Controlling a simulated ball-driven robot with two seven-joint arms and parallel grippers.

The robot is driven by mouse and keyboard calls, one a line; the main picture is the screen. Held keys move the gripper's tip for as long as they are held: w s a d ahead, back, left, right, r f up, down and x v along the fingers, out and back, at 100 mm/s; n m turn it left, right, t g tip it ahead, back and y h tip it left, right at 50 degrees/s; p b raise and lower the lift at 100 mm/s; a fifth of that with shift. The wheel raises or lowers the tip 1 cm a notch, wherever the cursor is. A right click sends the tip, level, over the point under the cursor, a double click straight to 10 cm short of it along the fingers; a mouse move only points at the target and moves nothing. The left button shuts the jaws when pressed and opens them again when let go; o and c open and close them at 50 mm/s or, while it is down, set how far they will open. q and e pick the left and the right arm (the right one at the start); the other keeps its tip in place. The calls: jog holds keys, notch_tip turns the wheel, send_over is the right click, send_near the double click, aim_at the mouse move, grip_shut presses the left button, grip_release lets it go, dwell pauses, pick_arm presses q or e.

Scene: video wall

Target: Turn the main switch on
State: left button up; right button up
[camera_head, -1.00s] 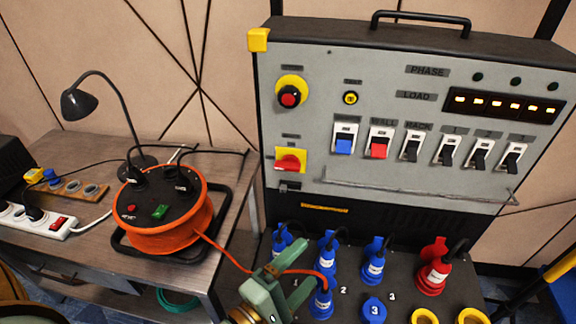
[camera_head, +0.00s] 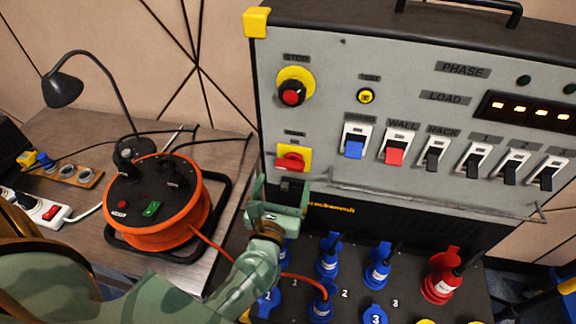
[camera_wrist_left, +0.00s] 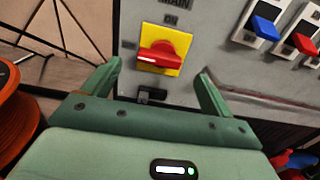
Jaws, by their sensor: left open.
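The main switch (camera_head: 291,161) is a red rotary handle on a yellow plate at the lower left of the grey panel. In the left wrist view the main switch (camera_wrist_left: 160,55) has its red handle lying roughly level, with "MAIN" and "ON" lettering above it. My left gripper (camera_head: 280,188) is open and empty just below the switch. In the left wrist view its two fingers (camera_wrist_left: 155,85) stand apart, one to each side below the handle, not touching it. My right gripper is not in view.
A red stop button (camera_head: 291,93) sits above the switch. Blue and red rocker switches (camera_head: 355,147) are to its right, above a metal rail (camera_head: 430,200). Blue plugs (camera_head: 328,256) stand below. An orange cable reel (camera_head: 160,238) is on the table at left.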

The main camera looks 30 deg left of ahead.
aim_at(289, 168)
pick_arm(q)
jog(key=x, duration=0.4)
jog(key=shift+w, duration=0.3)
jog(key=shift+w+a, duration=0.2)
jog(key=shift+w, duration=0.3)
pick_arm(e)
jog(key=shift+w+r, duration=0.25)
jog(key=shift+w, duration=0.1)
pick_arm(q)
jog(key=c, duration=1)
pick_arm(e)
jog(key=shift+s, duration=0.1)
